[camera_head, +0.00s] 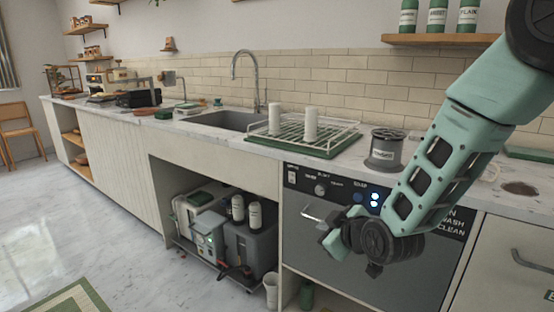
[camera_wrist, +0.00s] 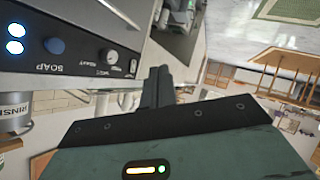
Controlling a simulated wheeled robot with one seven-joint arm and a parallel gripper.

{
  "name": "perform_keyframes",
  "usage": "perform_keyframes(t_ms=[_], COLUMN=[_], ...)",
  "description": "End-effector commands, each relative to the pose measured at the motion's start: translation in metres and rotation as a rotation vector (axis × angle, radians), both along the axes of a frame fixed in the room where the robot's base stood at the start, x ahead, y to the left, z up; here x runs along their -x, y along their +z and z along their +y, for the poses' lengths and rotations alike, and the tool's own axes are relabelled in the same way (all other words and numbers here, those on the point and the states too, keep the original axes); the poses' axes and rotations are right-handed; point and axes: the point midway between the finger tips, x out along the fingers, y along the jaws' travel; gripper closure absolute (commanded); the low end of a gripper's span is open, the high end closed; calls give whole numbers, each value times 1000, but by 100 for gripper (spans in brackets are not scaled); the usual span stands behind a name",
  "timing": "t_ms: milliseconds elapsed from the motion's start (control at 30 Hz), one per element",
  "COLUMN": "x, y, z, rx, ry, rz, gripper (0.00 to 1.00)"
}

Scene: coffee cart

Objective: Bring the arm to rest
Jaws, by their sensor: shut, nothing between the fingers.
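My arm is green and black and comes in from the upper right of the head view. My gripper (camera_head: 336,240) is in front of the dishwasher (camera_head: 400,262), near its handle; I cannot tell whether it touches. In the wrist view my gripper (camera_wrist: 158,72) shows as two dark fingers close together, with nothing between them. The dishwasher panel (camera_wrist: 75,45) with its lit blue buttons and knob is at the upper left of the wrist view.
The counter above holds a green drying rack (camera_head: 310,140) with two white cups, a grey rinser (camera_head: 385,150) and a sink (camera_head: 225,120). Under the counter is an open bay with machines (camera_head: 215,235). The floor (camera_head: 90,220) at left is mostly clear, with a green mat (camera_head: 75,298).

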Motion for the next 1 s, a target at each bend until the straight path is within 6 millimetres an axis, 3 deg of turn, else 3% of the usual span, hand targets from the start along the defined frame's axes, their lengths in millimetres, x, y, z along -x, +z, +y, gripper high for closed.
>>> perform_keyframes(t_ms=[100,233,400,600,767,800,1000], x=[53,120,207,284,335,333,332], y=[9,14,21,31,41,57,98], z=[24,35,28,5,-19,-19,-18], rx=[-30,-20,45,146,236,233,231], ry=[28,26,-24,-112,-195,-198,-196], rz=[215,456,724,926,1043,1047,1045], gripper=[100,100,100,100,100,100,100])
